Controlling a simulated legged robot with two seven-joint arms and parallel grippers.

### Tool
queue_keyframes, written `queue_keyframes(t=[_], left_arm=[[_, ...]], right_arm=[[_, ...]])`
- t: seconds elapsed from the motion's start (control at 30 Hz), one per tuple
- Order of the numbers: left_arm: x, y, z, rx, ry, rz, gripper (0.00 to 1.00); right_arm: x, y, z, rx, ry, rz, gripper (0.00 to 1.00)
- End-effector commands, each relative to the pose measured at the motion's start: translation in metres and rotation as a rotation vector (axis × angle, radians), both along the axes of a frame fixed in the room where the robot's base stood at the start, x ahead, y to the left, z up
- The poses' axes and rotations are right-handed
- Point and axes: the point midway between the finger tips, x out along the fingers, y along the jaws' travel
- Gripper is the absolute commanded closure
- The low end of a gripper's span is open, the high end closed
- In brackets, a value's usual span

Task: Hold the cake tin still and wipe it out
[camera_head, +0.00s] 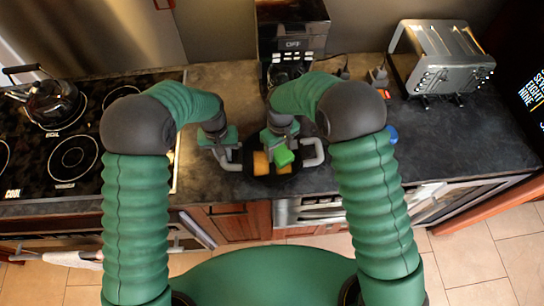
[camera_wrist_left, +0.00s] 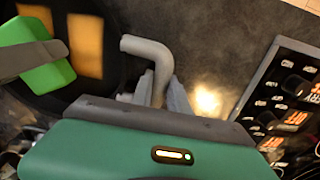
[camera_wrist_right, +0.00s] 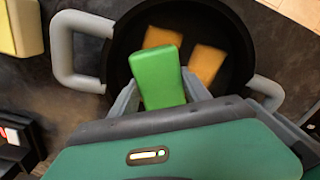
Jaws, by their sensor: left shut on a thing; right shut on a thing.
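The cake tin (camera_head: 288,173) is a round black pan with two grey loop handles, standing on the dark counter near its front edge. Its inside shows in the right wrist view (camera_wrist_right: 232,42), with two orange patches (camera_wrist_right: 207,63) on the bottom. My left gripper (camera_head: 227,149) is shut on the tin's left handle (camera_wrist_left: 158,62). My right gripper (camera_head: 279,146) is shut on a green sponge (camera_wrist_right: 158,76), which is over the tin's inside beside the orange patches. I cannot tell whether the sponge touches the bottom.
A stove (camera_head: 75,157) with a kettle (camera_head: 52,103) is at the left. A coffee machine (camera_head: 290,38) stands behind the tin, and a silver toaster (camera_head: 440,62) is at the back right. A small blue thing (camera_head: 391,134) lies beside my right arm.

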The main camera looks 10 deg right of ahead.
Motion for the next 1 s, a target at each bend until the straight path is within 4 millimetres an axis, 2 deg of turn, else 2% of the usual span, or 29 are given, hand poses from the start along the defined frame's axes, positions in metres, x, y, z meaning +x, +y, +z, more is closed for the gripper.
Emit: queue_keyframes(t=[0.23,1.0], left_arm=[[0.0,-0.001,0.0,-0.001,0.0,0.0,1.0],[-0.001,-0.001,-0.001,-0.001,0.001,-0.001,1.0]], right_arm=[[-0.019,0.001,0.001,0.001,-0.002,0.001,1.0],[-0.02,0.001,-0.006,0.001,-0.003,0.001,1.0]])
